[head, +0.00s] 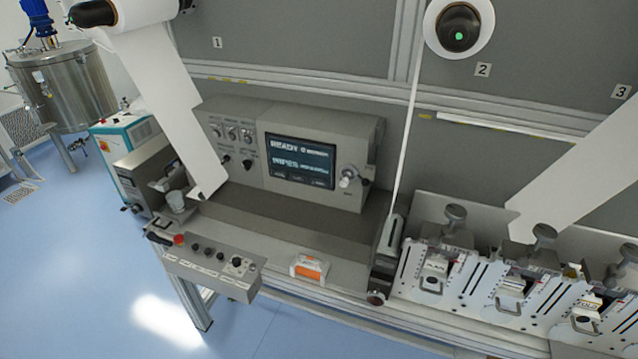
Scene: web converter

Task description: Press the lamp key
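A grey control box (208,268) with a sloping top juts out at the lower left. It carries a red button (179,239), several small dark keys (208,252) in a row and a dark knob (237,262) near its right end. White labels run along its front, too small to read. Behind it stands a grey console (255,190) with a lit screen (300,161) reading "READY", with knobs and switches on its left part and a pale knob on its right. I cannot tell which control is the lamp key. Neither of my grippers is in view.
White web hangs from a roll (160,85) at upper left, in front of the console's left side. A small orange and white box (310,268) lies on the front ledge. Folding units (440,275) stand at right. Blue floor (70,270) is clear at left.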

